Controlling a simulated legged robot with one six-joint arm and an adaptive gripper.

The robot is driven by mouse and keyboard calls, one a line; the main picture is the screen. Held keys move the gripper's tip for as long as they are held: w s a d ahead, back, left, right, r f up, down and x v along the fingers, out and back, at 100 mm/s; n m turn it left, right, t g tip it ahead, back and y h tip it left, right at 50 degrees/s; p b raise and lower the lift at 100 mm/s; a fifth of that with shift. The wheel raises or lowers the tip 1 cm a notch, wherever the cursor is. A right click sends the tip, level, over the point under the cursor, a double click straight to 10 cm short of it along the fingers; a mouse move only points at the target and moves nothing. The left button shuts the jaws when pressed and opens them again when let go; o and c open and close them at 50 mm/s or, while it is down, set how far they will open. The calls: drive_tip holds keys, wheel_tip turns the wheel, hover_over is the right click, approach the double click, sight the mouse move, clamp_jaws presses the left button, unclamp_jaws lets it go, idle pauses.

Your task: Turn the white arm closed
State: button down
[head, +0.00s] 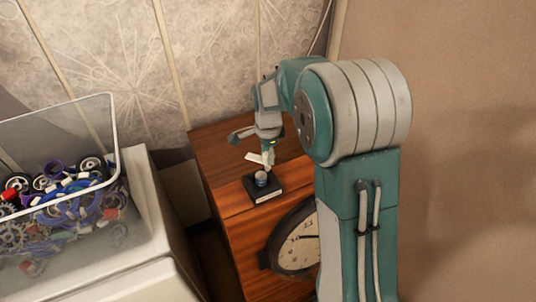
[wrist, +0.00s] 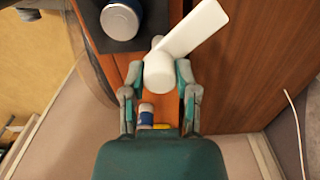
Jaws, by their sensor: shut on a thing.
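The white arm shows in the wrist view (wrist: 193,32) as a flat paddle reaching up and right from a round white end. In the head view the white arm (head: 256,158) is a small pale bar above the wooden cabinet. My gripper (wrist: 159,74) has its two fingers on either side of the round white end and is shut on it. In the head view my gripper (head: 268,150) hides part of it. A black block (head: 265,190) with a round silver-blue piece (head: 262,179) sits just beside it. I cannot tell how the white arm joins the block.
The wooden cabinet (head: 232,208) carries the block; a round clock (head: 297,247) is at its front. A clear bin (head: 60,205) of wheels and gears stands on a white unit at left. A patterned wall (head: 110,65) is behind. A small blue-and-white piece (wrist: 146,113) shows below the fingers.

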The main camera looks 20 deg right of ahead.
drive_tip(key=n, duration=0.4)
drive_tip(key=shift+a, duration=0.1)
drive_tip(key=n, duration=0.9)
drive_tip(key=shift+f, duration=0.1)
drive_tip(key=shift+n, duration=2.5)
drive_tip(key=shift+c, duration=1.9)
unclamp_jaws()
